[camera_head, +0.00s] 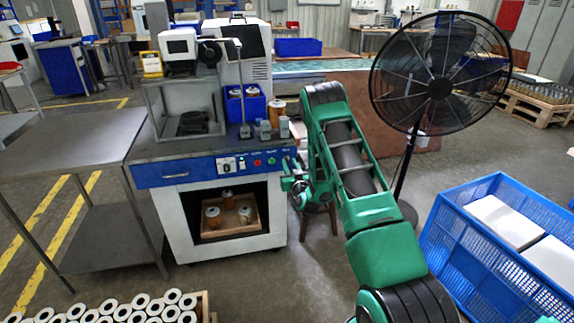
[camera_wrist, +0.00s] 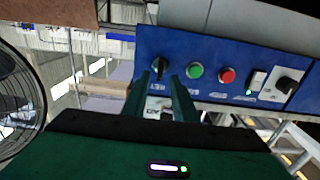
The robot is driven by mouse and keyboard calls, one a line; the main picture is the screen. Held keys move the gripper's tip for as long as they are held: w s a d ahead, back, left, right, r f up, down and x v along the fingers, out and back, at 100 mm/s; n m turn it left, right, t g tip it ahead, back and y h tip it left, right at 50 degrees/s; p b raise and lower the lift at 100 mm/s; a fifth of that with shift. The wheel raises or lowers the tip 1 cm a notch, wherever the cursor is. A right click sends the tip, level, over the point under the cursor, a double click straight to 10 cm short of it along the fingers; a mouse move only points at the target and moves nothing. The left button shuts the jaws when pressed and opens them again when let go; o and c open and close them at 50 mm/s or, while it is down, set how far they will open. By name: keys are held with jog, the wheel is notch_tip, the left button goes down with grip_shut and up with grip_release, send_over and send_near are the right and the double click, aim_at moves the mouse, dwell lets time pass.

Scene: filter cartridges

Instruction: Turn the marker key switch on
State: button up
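The blue control panel (camera_head: 175,174) is on the front of the white marking machine. It also fills the upper right of the wrist view (camera_wrist: 215,50), where it appears turned over. A black rotary switch (camera_wrist: 157,67), which I take for the marker key switch, sits at the panel's end near my gripper. Its label is too small to read and its exact angle is unclear. My gripper (camera_wrist: 165,77) points at this switch, with its two dark green fingers apart and nothing held between them. I cannot tell whether a fingertip touches the switch. My gripper (camera_head: 290,184) is just right of the panel.
Along the panel are a green button (camera_wrist: 195,71), a red button (camera_wrist: 227,75), a lit rocker switch (camera_wrist: 257,81) and another black knob (camera_wrist: 287,85) on a white plate. A wooden box (camera_head: 232,232) with cartridges sits below. A fan (camera_head: 440,88) stands right of my arm.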

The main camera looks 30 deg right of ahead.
aim_at(287, 161)
jog(key=shift+x, duration=1.25)
jog(key=shift+c, duration=0.6)
grip_shut()
